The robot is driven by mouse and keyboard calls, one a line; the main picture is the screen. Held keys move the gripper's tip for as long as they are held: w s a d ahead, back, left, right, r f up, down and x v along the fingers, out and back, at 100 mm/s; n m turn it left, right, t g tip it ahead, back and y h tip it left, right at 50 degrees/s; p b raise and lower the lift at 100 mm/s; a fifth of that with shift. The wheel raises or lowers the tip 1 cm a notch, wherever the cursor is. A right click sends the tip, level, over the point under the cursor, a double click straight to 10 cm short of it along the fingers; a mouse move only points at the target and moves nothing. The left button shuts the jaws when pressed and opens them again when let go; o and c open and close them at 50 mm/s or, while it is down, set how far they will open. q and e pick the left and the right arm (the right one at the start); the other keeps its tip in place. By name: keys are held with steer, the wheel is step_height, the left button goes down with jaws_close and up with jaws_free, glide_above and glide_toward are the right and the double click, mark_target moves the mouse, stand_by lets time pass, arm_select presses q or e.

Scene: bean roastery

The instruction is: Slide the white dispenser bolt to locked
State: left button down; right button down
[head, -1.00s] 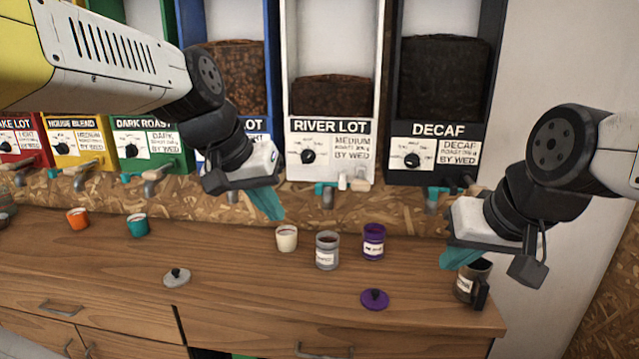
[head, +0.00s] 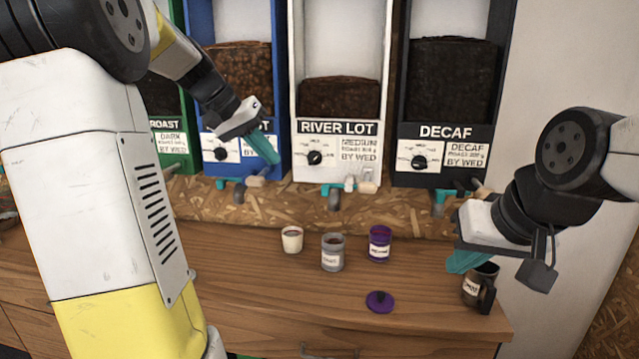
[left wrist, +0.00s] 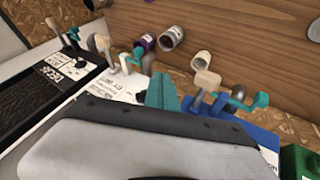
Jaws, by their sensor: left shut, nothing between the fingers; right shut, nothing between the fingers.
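The white dispenser (head: 338,158), labelled RIVER LOT, hangs between the blue and black ones. Its pale bolt (head: 364,185) is at the lower right of its front, beside the teal spout (head: 332,192). The bolt also shows small in the left wrist view (left wrist: 127,64); I cannot tell its exact position in its track. My left gripper (head: 265,150) is shut and empty in front of the blue dispenser's label, left of the white dispenser and apart from the bolt. Its teal fingers show in the left wrist view (left wrist: 162,92). My right gripper (head: 464,263) is shut and empty near a dark mug.
The blue dispenser (head: 235,172) and black dispenser (head: 440,180) have their own spouts and bolts. On the wooden counter (head: 280,290) stand a cream cup (head: 292,240), a grey cup (head: 332,254), a purple cup (head: 379,246) and the dark mug (head: 478,285). A purple lid (head: 380,302) lies in front.

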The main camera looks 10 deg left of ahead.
arm_select(q)
steer(key=w+d+f, duration=0.3)
steer(key=d+f, duration=0.5)
steer(key=shift+w+d, duration=0.35)
steer(key=shift+w, duration=0.05)
steer(key=shift+d, duration=0.15)
steer(key=shift+d, duration=1.9)
